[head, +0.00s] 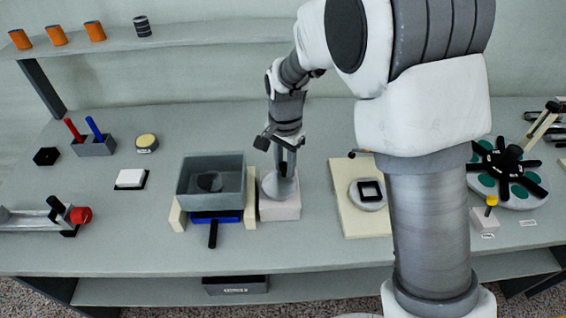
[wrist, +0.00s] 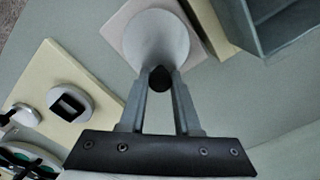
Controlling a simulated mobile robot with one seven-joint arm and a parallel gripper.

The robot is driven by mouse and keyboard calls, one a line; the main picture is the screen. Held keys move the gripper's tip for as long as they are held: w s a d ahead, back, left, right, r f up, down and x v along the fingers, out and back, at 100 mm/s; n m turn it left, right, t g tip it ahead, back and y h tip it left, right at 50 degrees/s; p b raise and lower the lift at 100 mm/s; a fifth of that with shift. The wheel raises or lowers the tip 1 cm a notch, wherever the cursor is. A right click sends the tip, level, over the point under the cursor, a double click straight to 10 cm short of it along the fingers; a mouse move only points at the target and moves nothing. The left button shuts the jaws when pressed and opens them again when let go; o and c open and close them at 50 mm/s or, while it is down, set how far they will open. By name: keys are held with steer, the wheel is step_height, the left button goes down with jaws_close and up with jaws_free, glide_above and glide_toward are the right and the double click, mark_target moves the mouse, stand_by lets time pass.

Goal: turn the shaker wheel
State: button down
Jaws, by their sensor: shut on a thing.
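The shaker wheel (head: 279,186) is a pale grey disc on a pinkish block (head: 280,210), just right of a dark grey open box. In the wrist view the wheel (wrist: 157,38) shows as a whitish disc at the top middle. A small dark knob (wrist: 160,79) stands at its near edge. My gripper (wrist: 160,88) is shut on the knob, with a fingertip on each side. In the head view my gripper (head: 283,168) hangs over the wheel and hides part of it.
The grey box (head: 211,177) stands on cream supports with a blue part (head: 215,217) under it. Right of the wheel is a cream board (head: 350,180) with a round piece bearing a black square frame. A black spoked wheel (head: 502,165) stands far right. The bench front is mostly clear.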

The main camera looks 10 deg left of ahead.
steer(key=shift+r+m, duration=0.15)
steer(key=shift+m, duration=0.15)
steer(key=c, duration=0.6)
jaws_free()
step_height(320, 180, up, 17)
steer(key=shift+r+p, duration=0.15)
steer(key=shift+p, duration=0.6)
steer(key=shift+d, duration=0.1)
